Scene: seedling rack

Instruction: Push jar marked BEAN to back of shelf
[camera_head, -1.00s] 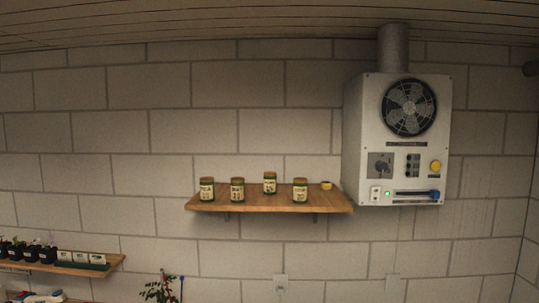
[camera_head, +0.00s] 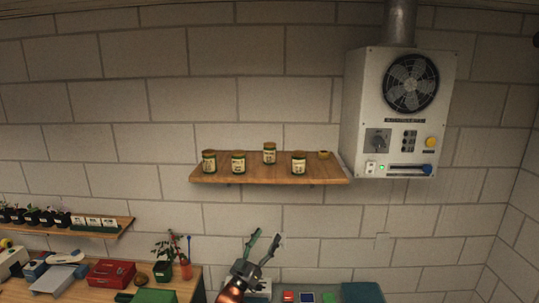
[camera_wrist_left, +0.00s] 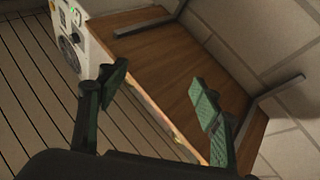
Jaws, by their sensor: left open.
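Several labelled jars stand upright on the wooden wall shelf (camera_head: 270,180). From left to right they are a first jar (camera_head: 209,162), a second jar (camera_head: 239,162), a third jar (camera_head: 270,153) set farther back, and a fourth jar (camera_head: 299,163). The labels are too small to read, so I cannot tell which is BEAN. My left gripper (camera_head: 263,241) is open and empty, below the shelf and apart from the jars. In the left wrist view, its open fingers (camera_wrist_left: 158,88) show in front of the shelf's underside (camera_wrist_left: 180,70); no jar shows there. My right gripper is not in view.
A grey fan box (camera_head: 397,115) is mounted right of the shelf. A lower shelf (camera_head: 115,232) with plants is at left, above a bench with a red box (camera_head: 110,273) and potted plants.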

